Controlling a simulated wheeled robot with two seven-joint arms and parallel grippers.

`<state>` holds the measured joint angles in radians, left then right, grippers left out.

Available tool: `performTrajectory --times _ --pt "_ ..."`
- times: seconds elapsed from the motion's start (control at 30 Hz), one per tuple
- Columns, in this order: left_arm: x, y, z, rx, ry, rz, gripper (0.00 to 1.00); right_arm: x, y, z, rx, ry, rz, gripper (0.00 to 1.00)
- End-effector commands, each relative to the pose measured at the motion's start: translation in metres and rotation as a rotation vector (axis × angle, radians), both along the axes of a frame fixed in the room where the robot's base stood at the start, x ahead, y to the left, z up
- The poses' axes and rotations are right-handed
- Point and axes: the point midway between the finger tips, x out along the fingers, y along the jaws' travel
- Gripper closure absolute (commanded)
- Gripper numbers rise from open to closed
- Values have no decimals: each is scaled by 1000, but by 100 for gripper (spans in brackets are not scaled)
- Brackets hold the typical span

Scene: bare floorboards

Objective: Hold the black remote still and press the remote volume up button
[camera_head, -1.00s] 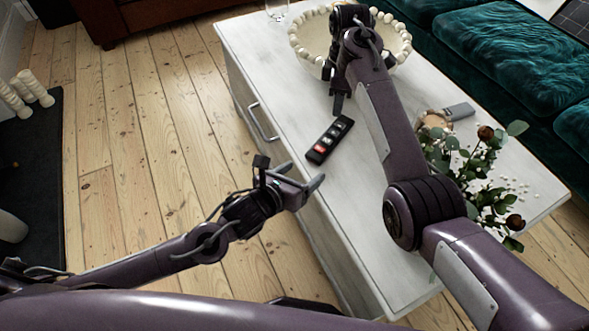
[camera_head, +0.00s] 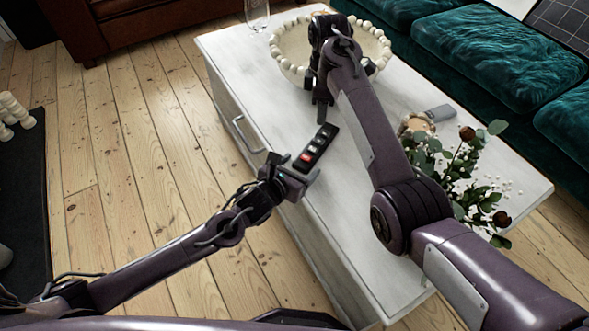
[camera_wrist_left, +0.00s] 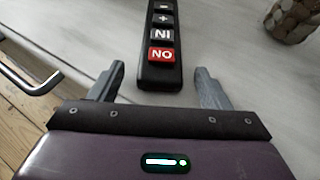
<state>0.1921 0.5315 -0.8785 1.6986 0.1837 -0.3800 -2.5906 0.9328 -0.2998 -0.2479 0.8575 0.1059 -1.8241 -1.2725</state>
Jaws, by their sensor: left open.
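The black remote (camera_head: 328,134) lies on the white table, slanting away to the upper right. In the left wrist view the remote (camera_wrist_left: 161,77) shows a red button at its near end, a grey one beyond, then dark buttons marked plus and minus. My left gripper (camera_head: 300,168) is open at the table's edge. Its fingers stand on either side of the remote's near end, with gaps on both sides. My right gripper (camera_head: 319,98) points down just beyond the remote's far end; whether its fingers are closed or touch anything is unclear.
The white table (camera_head: 232,62) has a beaded bowl (camera_head: 283,57) behind my right gripper and a glass (camera_head: 257,14) at its far edge. Flowers (camera_head: 462,170) and a grey object (camera_head: 440,113) lie right of my right arm. A teal sofa (camera_head: 480,50) stands behind.

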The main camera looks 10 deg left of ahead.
Motion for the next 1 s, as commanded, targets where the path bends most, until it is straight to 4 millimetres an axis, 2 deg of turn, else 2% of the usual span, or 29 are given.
performTrajectory --times 0.17,0.57,1.0 --pt "0 0 0 0 0 0 29 0 0 0 0 0 0 64" --pt "0 0 0 0 0 0 80 0 0 0 0 0 0 64" --pt "-1 0 0 0 0 -1 80 0 0 0 0 0 0 64"
